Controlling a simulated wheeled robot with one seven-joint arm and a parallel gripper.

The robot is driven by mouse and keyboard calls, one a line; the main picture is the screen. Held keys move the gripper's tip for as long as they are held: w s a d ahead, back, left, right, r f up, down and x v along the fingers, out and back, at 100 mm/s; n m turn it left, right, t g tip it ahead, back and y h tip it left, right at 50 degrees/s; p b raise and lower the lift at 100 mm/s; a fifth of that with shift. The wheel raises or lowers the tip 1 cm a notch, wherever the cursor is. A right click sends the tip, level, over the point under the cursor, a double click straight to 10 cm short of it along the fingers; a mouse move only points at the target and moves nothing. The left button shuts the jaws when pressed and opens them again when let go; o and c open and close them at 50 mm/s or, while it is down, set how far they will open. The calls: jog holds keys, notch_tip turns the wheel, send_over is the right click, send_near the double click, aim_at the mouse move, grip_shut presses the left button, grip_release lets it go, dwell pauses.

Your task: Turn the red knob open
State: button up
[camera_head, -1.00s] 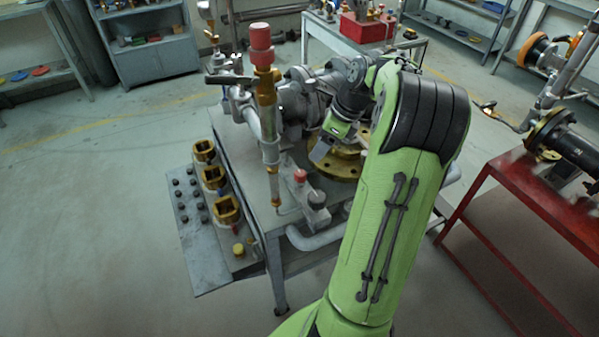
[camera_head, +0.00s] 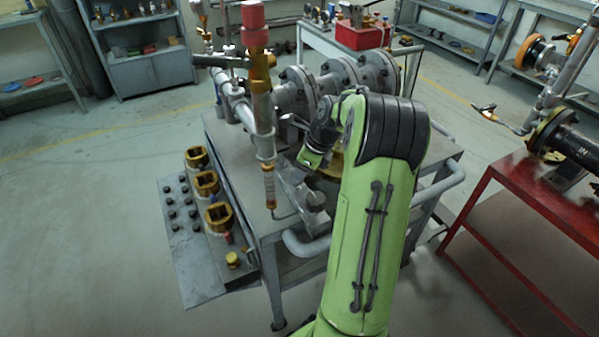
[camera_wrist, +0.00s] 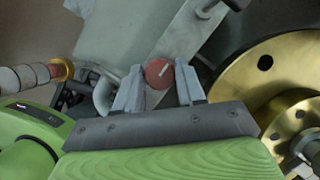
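The red knob (camera_wrist: 159,73) shows in the wrist view as a small round red face with a pale bar mark. My gripper (camera_wrist: 159,84) is open, with one grey finger on each side of the knob. Narrow gaps seem to show beside the knob; I cannot tell how deep it lies between the fingers. In the head view my gripper (camera_head: 308,162) is low over the grey block (camera_head: 296,188) beside the vertical pipe. The knob is not visible there, and the fingertips are hard to make out.
A vertical pipe with a red cap (camera_head: 253,24) and black lever stands close left of my gripper. A large flanged grey valve (camera_head: 345,82) is behind it. A brass flange (camera_wrist: 265,70) lies right in the wrist view. A red bench (camera_head: 510,200) stands right.

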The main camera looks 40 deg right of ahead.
jog(key=c, duration=0.6)
jog(key=shift+o, duration=0.2)
